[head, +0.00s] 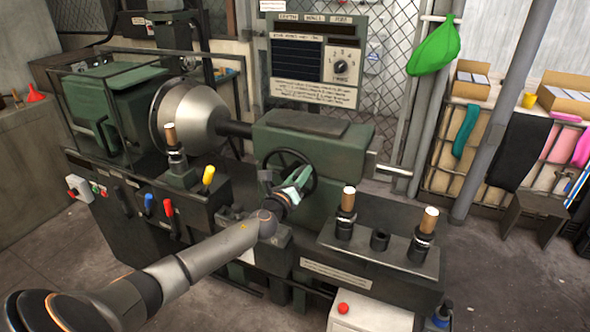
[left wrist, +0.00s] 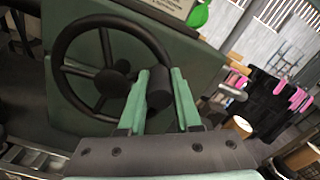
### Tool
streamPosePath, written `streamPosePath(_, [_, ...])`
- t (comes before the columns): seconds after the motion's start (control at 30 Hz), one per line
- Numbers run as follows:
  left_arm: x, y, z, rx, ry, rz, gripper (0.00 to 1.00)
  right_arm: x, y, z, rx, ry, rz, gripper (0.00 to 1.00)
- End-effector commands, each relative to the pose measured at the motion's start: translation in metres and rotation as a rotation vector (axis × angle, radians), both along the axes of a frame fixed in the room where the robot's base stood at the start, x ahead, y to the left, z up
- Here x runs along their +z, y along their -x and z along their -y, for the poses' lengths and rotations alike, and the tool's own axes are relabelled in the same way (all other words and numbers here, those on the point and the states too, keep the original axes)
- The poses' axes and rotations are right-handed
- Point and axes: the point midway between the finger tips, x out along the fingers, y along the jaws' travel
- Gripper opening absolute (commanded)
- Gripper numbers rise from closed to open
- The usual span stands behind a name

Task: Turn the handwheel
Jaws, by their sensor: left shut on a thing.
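The black spoked handwheel (head: 271,154) is on the front of the green tailstock block (head: 325,153), at the middle of the head view. In the left wrist view the handwheel (left wrist: 112,81) faces me, with a short black handle (left wrist: 160,92) standing out near its right rim. My left gripper (head: 300,177) reaches the wheel's right side. In the wrist view its green fingers (left wrist: 161,73) stand on both sides of the handle and are shut on it. The fingers hide part of the right rim. My right gripper is not in view.
A metal bowl form (head: 197,112) sits on the spindle left of the tailstock. Wooden-handled tools (head: 347,200) stand on a shelf to the right. Coloured levers (head: 168,208) line the machine's front. A white box with a red button (head: 343,309) is below.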

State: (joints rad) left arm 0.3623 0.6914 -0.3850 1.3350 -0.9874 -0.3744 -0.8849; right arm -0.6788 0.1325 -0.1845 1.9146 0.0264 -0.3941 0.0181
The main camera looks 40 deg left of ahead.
Motion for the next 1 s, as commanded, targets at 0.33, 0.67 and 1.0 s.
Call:
streamPosePath(0.33, [-0.024,-0.003,0.016,-0.006,-0.321,-0.078,0.00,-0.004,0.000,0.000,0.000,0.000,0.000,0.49])
streamPosePath(0.67, [-0.046,-0.004,0.020,-0.005,-0.605,-0.148,0.00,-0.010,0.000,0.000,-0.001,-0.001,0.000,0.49])
streamPosePath(1.0, [-0.061,-0.004,0.019,-0.005,-0.796,-0.194,0.00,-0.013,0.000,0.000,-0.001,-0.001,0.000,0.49])
